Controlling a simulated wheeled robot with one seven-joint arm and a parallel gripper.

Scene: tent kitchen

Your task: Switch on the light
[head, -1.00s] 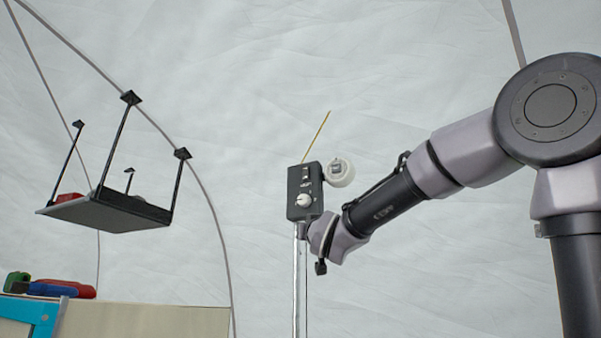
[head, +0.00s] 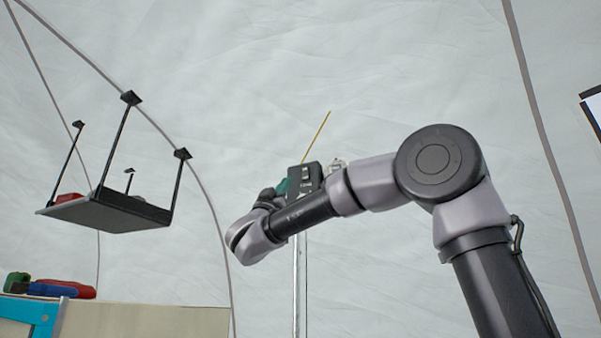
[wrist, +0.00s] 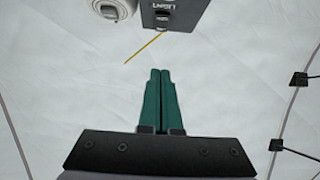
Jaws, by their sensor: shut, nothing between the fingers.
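A dark grey box (head: 308,172) stands on top of a metal pole, its lower part covered by my arm. A small switch (head: 306,173) shows on its upper front; the white knob is hidden now. In the wrist view the box (wrist: 172,14) is at the top edge, cut off, with the upside-down label "LIGHT". My gripper (wrist: 160,72) has teal fingers that are shut and empty, pointing towards the box with a gap in that picture. In the head view the gripper (head: 283,187) is at the box's left side; I cannot tell whether it touches.
A white round fitting (head: 337,165) sits at the box's right, and a thin yellow rod (head: 317,135) rises behind it. The pole (head: 300,290) stands below. A hanging shelf (head: 108,209) is on the left, clear of my arm. Pale tent fabric fills the background.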

